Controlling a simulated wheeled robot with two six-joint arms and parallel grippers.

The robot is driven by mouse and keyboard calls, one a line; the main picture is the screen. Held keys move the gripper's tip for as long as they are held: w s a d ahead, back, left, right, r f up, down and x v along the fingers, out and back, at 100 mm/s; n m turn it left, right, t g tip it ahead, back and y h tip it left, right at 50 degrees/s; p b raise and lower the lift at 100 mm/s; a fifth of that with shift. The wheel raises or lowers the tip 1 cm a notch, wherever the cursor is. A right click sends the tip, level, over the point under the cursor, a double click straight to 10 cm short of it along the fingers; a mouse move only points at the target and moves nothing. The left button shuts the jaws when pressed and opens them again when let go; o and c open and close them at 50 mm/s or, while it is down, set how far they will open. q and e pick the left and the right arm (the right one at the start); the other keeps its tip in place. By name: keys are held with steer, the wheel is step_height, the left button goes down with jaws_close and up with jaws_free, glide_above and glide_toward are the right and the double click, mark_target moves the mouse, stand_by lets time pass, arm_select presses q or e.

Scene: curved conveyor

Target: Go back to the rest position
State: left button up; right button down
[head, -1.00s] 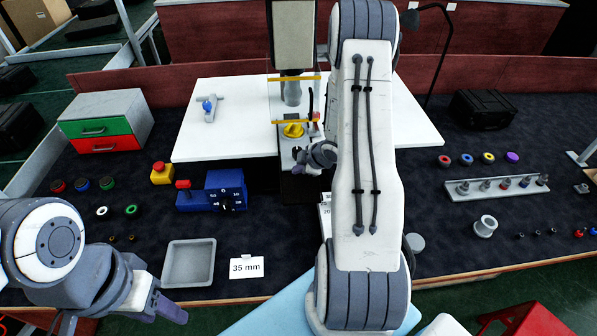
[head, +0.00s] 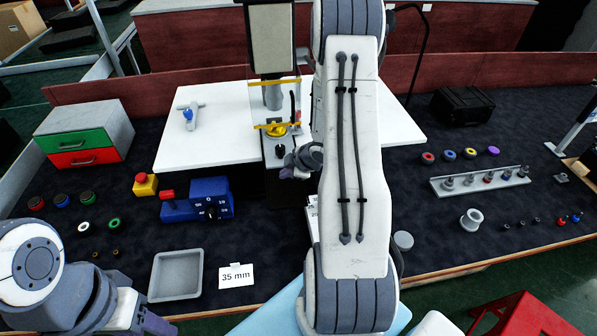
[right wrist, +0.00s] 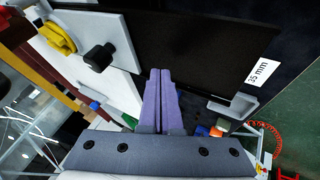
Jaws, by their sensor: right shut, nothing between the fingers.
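My right arm crosses the middle of the head view, and its gripper (head: 290,172) is at the front of the machine with the yellow knob (head: 277,130), partly hidden by the wrist. In the right wrist view its two purple fingers (right wrist: 160,88) lie together, shut and empty. A black knob (right wrist: 99,57) and the yellow knob (right wrist: 57,39) are up and left of the fingertips, apart from them. My left gripper (head: 157,323) is at the lower left, cut by the bottom edge, left of and below the grey tray (head: 176,275); its opening cannot be made out.
A blue control box (head: 210,199) and red emergency button (head: 145,184) stand left of the machine. A drawer cabinet (head: 110,125) is at the far left. On the right are a rack of small parts (head: 480,182) and a grey ring (head: 471,220). A red stool (head: 515,315) is at lower right.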

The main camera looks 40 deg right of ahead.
steer(key=v, duration=0.8)
steer(key=shift+p, duration=0.4)
steer(key=shift+r, duration=0.1)
steer(key=a+r+m+g+h+b, duration=0.1)
steer(key=a+r+b, duration=0.1)
steer(key=a, duration=0.8)
steer(key=a+r+m+g+h+b, duration=0.1)
steer(key=a+r+m+g+b, duration=0.15)
steer(key=a, duration=0.65)
steer(key=s+a+g+y+b, duration=0.1)
steer(key=s+a+g, duration=0.1)
steer(key=s+a, duration=0.5)
steer(key=s+a+r+g+y+b, duration=0.1)
steer(key=s+a+g, duration=0.1)
steer(key=s+a, duration=0.6)
steer(key=s, duration=0.4)
steer(key=shift+s+r, duration=0.15)
steer(key=shift+s, duration=0.15)
